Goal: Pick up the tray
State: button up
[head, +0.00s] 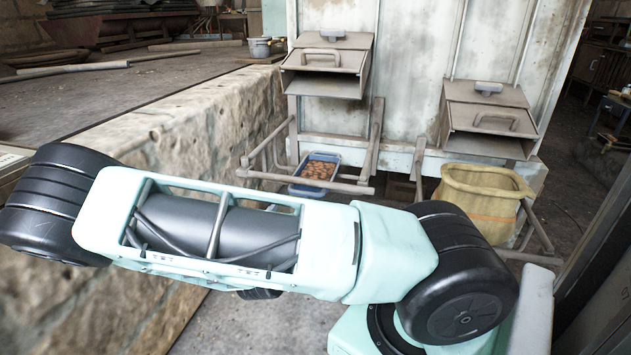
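A small blue-grey tray (307,190) filled with brown round pieces (319,170) stands low under the left chute of the pale metal cabinet. It sits behind a wooden rail, and my arm covers the space just in front of it. My arm crosses the lower half of the head view. My gripper is not visible, so its state and its distance from the tray do not show.
Two metal chutes with handles, left (326,66) and right (492,119), jut from the cabinet (410,60). Wooden rails (300,178) flank the tray. A yellowish sack (480,200) stands right. A stone wall (200,135) borders the left.

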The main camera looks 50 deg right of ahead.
aim_at(309, 189)
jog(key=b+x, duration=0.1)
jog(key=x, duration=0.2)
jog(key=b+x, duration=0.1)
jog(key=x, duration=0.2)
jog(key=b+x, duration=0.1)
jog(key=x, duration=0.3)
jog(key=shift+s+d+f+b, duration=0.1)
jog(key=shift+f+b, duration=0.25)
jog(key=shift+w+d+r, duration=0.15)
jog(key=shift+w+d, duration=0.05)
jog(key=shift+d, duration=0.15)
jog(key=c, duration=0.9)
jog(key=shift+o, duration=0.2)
